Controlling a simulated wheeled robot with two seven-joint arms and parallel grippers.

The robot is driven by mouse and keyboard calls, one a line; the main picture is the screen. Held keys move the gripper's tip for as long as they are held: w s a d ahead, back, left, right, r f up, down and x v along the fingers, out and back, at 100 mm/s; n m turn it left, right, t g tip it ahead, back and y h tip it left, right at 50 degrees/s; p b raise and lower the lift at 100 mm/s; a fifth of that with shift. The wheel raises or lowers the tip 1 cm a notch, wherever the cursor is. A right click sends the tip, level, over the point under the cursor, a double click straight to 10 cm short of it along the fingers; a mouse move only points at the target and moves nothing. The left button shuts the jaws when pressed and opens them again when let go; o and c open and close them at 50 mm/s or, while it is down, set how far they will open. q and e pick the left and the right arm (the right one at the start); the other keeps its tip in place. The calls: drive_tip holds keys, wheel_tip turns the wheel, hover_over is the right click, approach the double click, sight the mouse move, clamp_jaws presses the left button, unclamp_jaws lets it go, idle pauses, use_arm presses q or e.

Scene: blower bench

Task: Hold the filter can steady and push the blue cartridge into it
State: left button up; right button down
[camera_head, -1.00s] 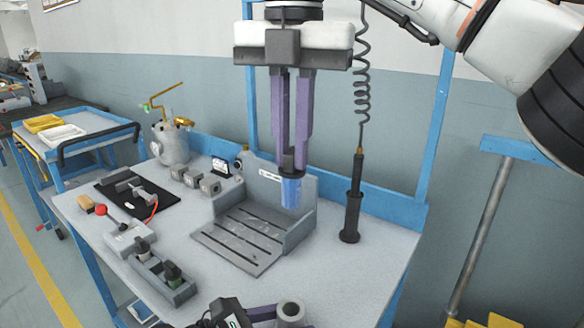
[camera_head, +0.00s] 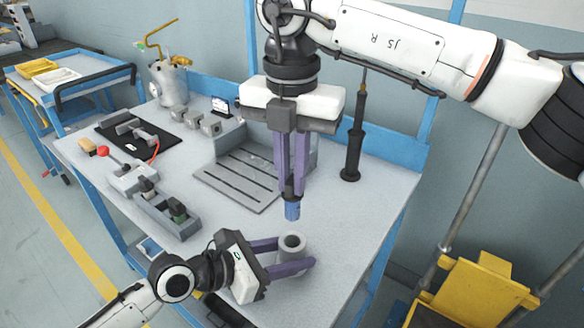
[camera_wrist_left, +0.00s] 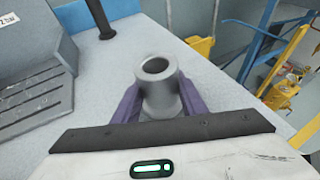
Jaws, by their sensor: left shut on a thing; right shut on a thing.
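The filter can (camera_head: 292,244) is a grey cylinder with a round open top, upright near the front right of the bench. It also shows in the left wrist view (camera_wrist_left: 157,72), between the purple fingers. My left gripper (camera_head: 288,259) is shut on the can from the left. The blue cartridge (camera_head: 292,211) hangs upright, its dark upper end in the purple fingers of my right gripper (camera_head: 291,190). In the head view it appears just above the can's opening, with a gap between them. The cartridge is not visible in the left wrist view.
A grey slotted fixture (camera_head: 240,180) stands behind and left of the can. A black upright tool (camera_head: 353,150) stands at the back right. A grey block with sockets (camera_head: 165,213) lies at left. The bench right of the can is clear.

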sight(292, 203)
drive_tip(key=shift+f, duration=0.1)
drive_tip(key=shift+f, duration=2.85)
drive_tip(key=shift+f, duration=3.15)
drive_tip(key=c, duration=1.7)
unclamp_jaws()
wheel_tip(292, 203, up, 12)
drive_tip(key=shift+r, duration=0.1)
